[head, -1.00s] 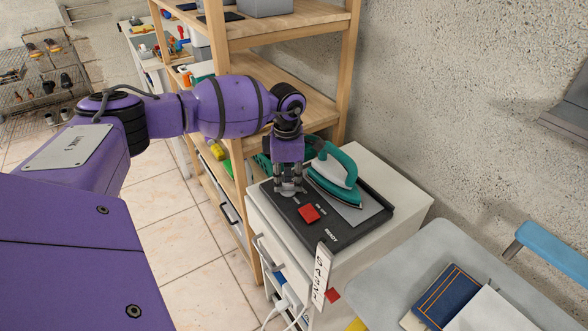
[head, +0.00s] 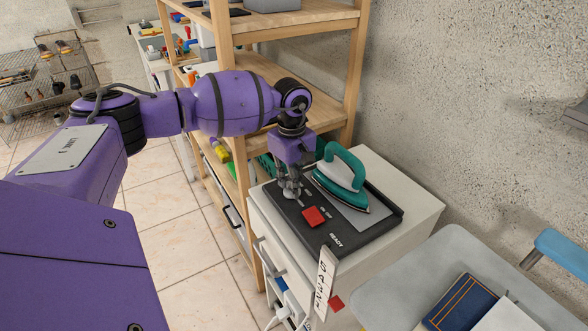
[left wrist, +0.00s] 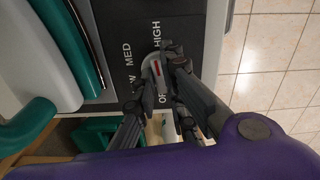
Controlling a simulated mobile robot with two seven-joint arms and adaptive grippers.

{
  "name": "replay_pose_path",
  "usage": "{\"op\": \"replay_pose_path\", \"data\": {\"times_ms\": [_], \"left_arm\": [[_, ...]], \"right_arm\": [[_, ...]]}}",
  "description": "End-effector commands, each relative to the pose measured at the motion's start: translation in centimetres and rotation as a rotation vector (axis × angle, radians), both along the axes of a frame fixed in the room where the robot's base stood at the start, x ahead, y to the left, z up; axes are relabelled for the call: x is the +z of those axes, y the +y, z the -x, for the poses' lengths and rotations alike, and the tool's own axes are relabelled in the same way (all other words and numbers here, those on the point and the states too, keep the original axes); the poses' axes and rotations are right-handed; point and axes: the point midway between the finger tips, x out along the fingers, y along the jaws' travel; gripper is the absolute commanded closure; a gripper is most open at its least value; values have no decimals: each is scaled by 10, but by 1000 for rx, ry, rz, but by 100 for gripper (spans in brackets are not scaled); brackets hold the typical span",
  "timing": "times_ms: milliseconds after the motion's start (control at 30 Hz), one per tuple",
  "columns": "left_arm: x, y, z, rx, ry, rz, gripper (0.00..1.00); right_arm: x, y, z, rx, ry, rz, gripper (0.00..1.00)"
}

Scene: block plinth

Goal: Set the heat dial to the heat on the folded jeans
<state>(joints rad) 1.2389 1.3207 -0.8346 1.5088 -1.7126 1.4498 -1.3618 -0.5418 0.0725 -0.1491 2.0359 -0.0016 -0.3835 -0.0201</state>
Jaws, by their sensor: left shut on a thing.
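The heat dial (left wrist: 153,66) is a small grey knob with a red mark, on the dark ironing station (head: 350,238). In the left wrist view it sits beside the words OFF, LOW, MED and HIGH; OFF and LOW are partly covered by my fingers. I cannot tell which word the mark points at. My left gripper (head: 290,193) points down and is shut on the dial, its fingers also close in the left wrist view (left wrist: 165,75). The folded jeans (head: 461,302), dark blue with orange stitching, lie on the grey board at lower right; no heat marking is readable on them. My right gripper is out of view.
A teal iron (head: 342,180) rests on the station just right of my gripper. A red square (head: 313,216) and the word READY are in front. A white cabinet (head: 400,212) carries the station. A wooden shelf (head: 352,75) stands close behind my arm.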

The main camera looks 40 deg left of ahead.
Motion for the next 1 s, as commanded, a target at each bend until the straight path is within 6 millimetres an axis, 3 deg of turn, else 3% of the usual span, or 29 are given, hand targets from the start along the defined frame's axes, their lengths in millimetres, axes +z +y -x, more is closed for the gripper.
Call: {"op": "replay_pose_path", "data": {"times_ms": [300,867,900,1000], "left_arm": [[1,0,-1,-128,-1,0,100],[1,0,-1,-157,-2,1,100],[1,0,-1,-157,-2,0,85],[1,0,-1,-156,-2,1,72]], "right_arm": [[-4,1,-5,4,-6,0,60],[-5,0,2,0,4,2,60],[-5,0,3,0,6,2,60],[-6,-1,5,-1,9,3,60]]}}
